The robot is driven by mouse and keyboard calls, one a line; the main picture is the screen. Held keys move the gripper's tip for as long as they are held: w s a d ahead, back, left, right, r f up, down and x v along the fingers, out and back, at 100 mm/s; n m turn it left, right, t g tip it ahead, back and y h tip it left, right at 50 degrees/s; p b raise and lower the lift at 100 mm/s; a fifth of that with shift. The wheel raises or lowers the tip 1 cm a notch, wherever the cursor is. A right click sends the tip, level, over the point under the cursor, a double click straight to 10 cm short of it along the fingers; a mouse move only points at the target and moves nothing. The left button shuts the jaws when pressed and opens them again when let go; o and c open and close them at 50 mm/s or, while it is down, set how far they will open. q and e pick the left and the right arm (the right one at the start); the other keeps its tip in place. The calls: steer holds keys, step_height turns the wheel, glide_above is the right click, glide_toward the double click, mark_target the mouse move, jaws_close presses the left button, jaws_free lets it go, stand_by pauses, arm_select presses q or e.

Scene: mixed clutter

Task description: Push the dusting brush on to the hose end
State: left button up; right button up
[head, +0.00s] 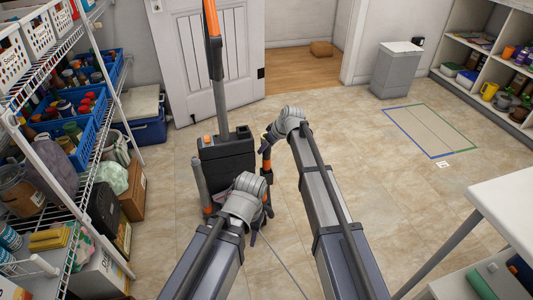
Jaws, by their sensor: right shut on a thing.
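An upright vacuum cleaner (226,158) with a dark body and a grey and orange handle stands on the tiled floor ahead of me. A grey tube (200,182) stands at its left side; I cannot tell whether it is the hose end. My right gripper (266,148) is beside the vacuum's right side, shut on a small dark thing, largely hidden by the wrist. I cannot make out whether that is the dusting brush. My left gripper (266,207) is lower, in front of the vacuum, mostly hidden behind its own wrist; its opening does not show.
A wire shelf (60,205) with baskets and blue crates fills the left. Boxes (134,188) stand beside it. A white table (508,205) is at right. A grey bin (396,70) and shelving stand at the back right. A marked rectangle (432,131) lies on open floor.

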steer(key=shift+f, duration=0.1)
stand_by(0.6)
steer(key=o, duration=1.4)
steer(key=p+v, duration=0.6)
steer(key=v, duration=0.2)
steer(key=shift+p, duration=0.35)
steer(key=shift+f, duration=0.1)
